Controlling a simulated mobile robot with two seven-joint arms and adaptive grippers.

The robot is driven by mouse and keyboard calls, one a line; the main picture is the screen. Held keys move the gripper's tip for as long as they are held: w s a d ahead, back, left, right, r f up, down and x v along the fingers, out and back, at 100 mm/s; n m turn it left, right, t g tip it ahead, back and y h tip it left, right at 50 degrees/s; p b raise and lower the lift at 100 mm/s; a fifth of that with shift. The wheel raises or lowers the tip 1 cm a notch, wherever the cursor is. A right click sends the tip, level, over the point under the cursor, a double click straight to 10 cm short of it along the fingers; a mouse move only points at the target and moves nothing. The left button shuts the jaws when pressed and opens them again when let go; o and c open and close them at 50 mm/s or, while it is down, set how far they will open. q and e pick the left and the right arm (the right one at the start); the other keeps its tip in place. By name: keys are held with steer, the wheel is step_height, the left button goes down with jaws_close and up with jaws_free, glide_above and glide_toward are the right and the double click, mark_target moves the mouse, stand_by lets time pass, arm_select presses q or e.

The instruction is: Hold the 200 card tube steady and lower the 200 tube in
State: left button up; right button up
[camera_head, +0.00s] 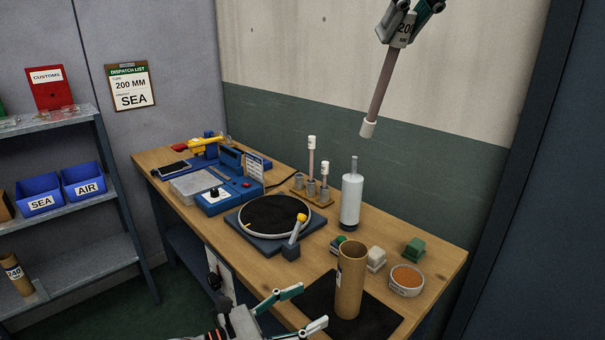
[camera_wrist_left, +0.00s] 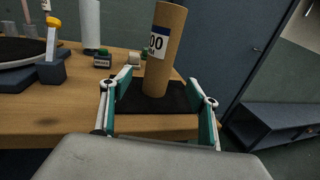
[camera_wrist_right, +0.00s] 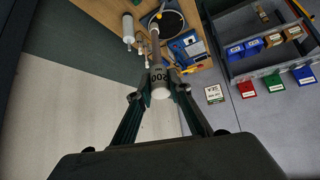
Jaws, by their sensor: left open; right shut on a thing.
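The 200 card tube (camera_head: 349,281) is an open-topped brown cylinder standing upright on a black mat at the front right of the table. In the left wrist view the card tube (camera_wrist_left: 165,50) shows a white label ending in "00". My left gripper (camera_head: 300,308) is open at the table's front edge, its fingers pointing at the card tube, apart from it. My right gripper (camera_head: 409,12) is shut on the 200 tube (camera_head: 381,85), a thin tube with white ends. It hangs slightly tilted, high above the table.
A white bottle (camera_head: 351,200), small green and white blocks (camera_head: 375,258) and a round dish (camera_head: 406,280) stand behind and beside the card tube. A turntable (camera_head: 274,215), a blue device (camera_head: 228,190) and a tube rack (camera_head: 311,190) are further left. Air above the card tube is clear.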

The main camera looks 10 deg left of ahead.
mark_target(338, 291)
arm_select(q)
steer(key=x, duration=1.1)
steer(key=shift+w+d, duration=0.2)
steer(key=shift+d, duration=0.05)
steer(key=c, duration=1.2)
